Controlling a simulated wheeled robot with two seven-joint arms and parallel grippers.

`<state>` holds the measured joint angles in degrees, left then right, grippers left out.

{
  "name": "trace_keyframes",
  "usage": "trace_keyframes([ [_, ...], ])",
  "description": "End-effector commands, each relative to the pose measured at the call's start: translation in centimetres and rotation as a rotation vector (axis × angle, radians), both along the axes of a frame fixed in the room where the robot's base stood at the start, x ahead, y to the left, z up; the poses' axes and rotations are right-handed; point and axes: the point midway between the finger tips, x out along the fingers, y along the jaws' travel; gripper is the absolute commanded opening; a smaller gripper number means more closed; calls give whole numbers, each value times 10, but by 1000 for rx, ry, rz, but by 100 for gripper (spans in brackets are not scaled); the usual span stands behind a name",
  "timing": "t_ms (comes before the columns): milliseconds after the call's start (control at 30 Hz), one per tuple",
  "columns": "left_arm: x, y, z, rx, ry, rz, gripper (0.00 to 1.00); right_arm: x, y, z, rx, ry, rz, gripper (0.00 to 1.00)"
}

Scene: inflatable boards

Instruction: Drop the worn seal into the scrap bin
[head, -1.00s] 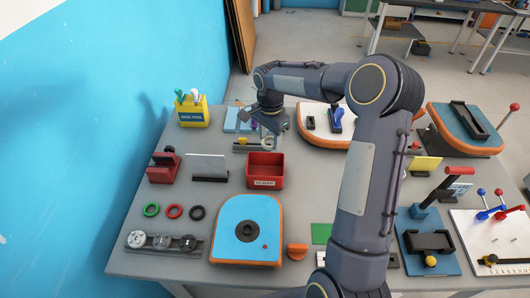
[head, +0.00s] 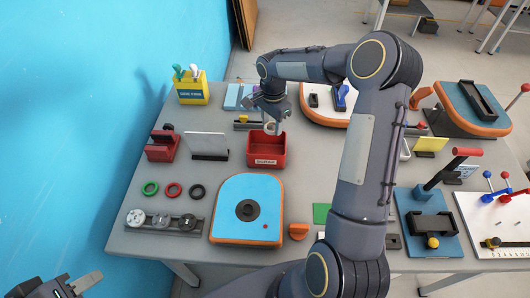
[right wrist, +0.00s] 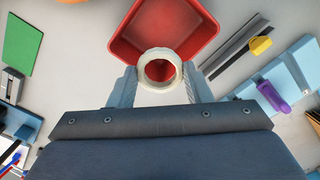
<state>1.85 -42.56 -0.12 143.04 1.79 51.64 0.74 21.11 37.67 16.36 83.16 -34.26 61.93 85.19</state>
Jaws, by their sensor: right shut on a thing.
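The worn seal, a cream ring (head: 270,128), is held in my right gripper (head: 272,124). In the right wrist view the ring (right wrist: 160,52) sits between the two fingertips of the right gripper (right wrist: 160,74), which is shut on it. The red scrap bin (head: 255,162) stands below and just in front of the ring in the head view. In the right wrist view the bin (right wrist: 122,48) shows behind the ring, and its red floor shows through the hole. My left gripper (head: 78,284) is partly in the head view at the bottom left corner; its jaw opening is unclear.
A blue board with orange rim (head: 238,205) lies in front of the bin. Green, red and black rings (head: 173,190) lie to its left. A card in a black holder (head: 208,145) stands left of the bin. A yellow tool cup (head: 193,90) stands at the back left.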

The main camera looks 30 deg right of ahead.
Motion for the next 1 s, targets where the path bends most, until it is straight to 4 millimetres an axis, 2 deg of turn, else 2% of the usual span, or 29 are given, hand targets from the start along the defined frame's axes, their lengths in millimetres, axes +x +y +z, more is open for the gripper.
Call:
trace_keyframes([
  [133, 0, 0, 0, 0, 0, 0, 36, 0, 0, 1, 0, 0, 0, 23],
  [167, 0, 0, 1, 0, 0, 0, 36, 0, 0, 1, 0, 0, 0, 49],
  [333, 0, 0, 1, 0, 0, 0, 36, 0, 0, 1, 0, 0, 0, 70],
  [667, 0, 0, -1, 0, 0, 0, 36, 1, 0, 5, 0, -3, 0, 70],
  [767, 0, 0, -5, 0, 0, 0, 36, 1, 0, 16, -1, -4, 0, 70],
  [1000, 0, 0, -15, 0, 0, 0, 36, 1, 0, 57, 0, -5, 0, 70],
])
